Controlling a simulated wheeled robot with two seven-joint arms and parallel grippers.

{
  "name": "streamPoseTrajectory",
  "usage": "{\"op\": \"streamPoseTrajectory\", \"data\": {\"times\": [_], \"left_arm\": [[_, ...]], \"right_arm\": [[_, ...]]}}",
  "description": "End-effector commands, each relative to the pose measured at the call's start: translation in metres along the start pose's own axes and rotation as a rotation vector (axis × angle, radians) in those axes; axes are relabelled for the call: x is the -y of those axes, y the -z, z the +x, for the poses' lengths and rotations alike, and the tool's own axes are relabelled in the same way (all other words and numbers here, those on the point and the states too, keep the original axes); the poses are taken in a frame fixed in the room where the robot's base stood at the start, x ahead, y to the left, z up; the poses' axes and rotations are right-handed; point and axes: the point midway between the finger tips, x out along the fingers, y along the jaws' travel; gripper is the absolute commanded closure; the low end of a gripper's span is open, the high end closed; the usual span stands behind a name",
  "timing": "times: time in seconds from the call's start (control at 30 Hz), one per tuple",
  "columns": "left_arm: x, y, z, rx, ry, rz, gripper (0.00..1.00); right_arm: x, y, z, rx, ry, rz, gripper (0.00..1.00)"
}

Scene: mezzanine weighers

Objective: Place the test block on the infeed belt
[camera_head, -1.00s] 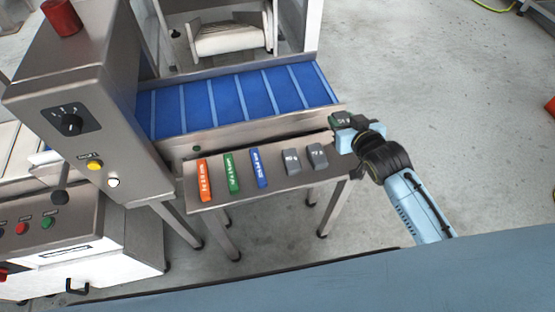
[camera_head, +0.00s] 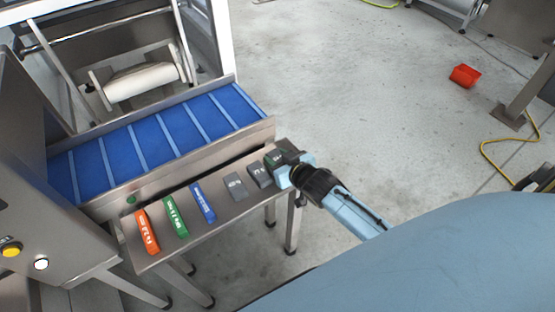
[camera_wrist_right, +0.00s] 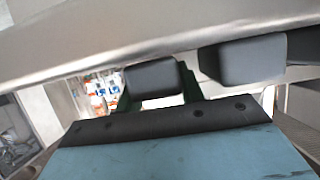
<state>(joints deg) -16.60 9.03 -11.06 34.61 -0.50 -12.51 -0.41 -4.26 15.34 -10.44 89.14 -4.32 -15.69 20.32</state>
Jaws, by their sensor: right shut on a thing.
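My right gripper (camera_head: 281,161) is at the right end of the narrow metal shelf (camera_head: 160,255) in front of the belt. It is shut on a dark grey block (camera_wrist_right: 152,78), which sits between its green fingers in the right wrist view. In the head view the fingers mostly cover this block, and I cannot tell whether it touches the shelf. The infeed belt (camera_head: 153,140) is blue with paler cross strips and runs behind the shelf; it looks empty. My left gripper is not in view.
The shelf also holds orange (camera_head: 146,231), green (camera_head: 174,216) and blue (camera_head: 202,203) blocks and two grey blocks (camera_head: 235,187), (camera_head: 259,174). A raised metal side rail (camera_head: 190,172) separates shelf and belt. A control cabinet (camera_head: 35,190) stands left.

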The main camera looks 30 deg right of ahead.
Motion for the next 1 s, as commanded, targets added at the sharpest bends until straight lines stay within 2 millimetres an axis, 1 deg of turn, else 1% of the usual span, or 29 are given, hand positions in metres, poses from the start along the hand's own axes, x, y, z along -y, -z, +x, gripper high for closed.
{"op": "streamPoseTrajectory", "data": {"times": [0.17,0.33,0.37,0.4,0.43,0.67,0.77,0.87,1.0], "left_arm": [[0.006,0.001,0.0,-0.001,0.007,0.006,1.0],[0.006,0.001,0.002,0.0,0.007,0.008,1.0],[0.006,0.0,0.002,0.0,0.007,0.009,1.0],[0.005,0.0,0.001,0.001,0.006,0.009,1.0],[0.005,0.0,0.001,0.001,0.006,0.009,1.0],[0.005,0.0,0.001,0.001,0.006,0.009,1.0],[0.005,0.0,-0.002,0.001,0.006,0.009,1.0],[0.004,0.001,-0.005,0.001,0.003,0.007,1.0],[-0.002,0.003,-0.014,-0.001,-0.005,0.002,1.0]], "right_arm": [[0.0,0.001,0.0,-0.003,0.0,-0.001,0.85],[0.0,-0.003,0.002,-0.002,0.0,0.0,0.85],[0.0,-0.002,0.002,-0.001,0.0,-0.001,0.6],[0.0,-0.002,0.001,-0.001,0.0,-0.001,0.54],[0.0,-0.002,0.001,-0.001,0.0,-0.001,0.53],[0.0,-0.002,0.001,-0.002,0.0,-0.001,0.53],[0.0,0.003,-0.001,-0.003,0.0,-0.002,0.53],[0.0,0.001,-0.012,0.0,0.0,-0.001,0.53],[0.0,0.002,-0.039,0.001,0.0,-0.001,0.53]]}}
